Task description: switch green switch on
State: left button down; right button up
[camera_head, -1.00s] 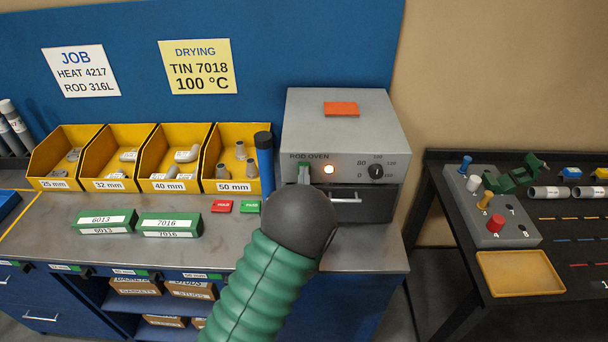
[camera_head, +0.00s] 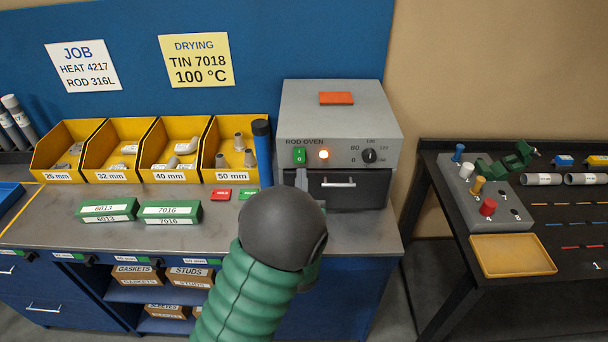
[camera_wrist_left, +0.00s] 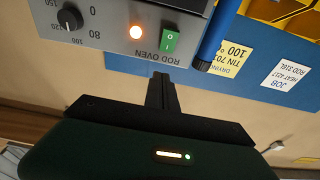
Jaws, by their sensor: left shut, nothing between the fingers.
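The green switch (camera_head: 299,156) is on the front panel of the grey rod oven (camera_head: 340,112), left of a lit orange lamp (camera_head: 323,154). In the left wrist view the green rocker switch (camera_wrist_left: 170,43) appears upside down with white marks, beside the glowing lamp (camera_wrist_left: 136,32). My left gripper (camera_head: 302,178) is just below the switch, in front of the oven's upper door area, apart from the switch. Its fingers (camera_wrist_left: 162,78) are together and empty. My arm hides part of the bench below the oven. My right gripper is not in view.
A black dial (camera_head: 369,156) is right of the lamp, above the oven door handle (camera_head: 338,184). A blue tube (camera_head: 262,152) stands left of the oven. Yellow bins (camera_head: 236,137) and green boxes (camera_head: 171,212) are further left. A dark table (camera_head: 560,215) stands at right.

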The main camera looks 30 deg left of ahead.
pick_arm(q)
jog(key=s+r, duration=0.1)
jog(key=s, duration=0.3)
jog(key=s+d+f+m+g+h, duration=0.25)
jog(key=d+f+g+h, duration=0.55)
jog(key=f, duration=0.4)
jog(key=s+d+f+m+g+h, duration=0.1)
jog(key=s+d+f+m+g, duration=0.1)
jog(key=s, duration=0.5)
jog(key=s+d+f+m+g+h, duration=0.1)
jog(key=s+d+f+g, duration=0.2)
jog(key=s, duration=0.5)
jog(key=shift+s+m+g, duration=0.15)
jog(key=shift+m+g, duration=0.2)
jog(key=shift+g, duration=0.45)
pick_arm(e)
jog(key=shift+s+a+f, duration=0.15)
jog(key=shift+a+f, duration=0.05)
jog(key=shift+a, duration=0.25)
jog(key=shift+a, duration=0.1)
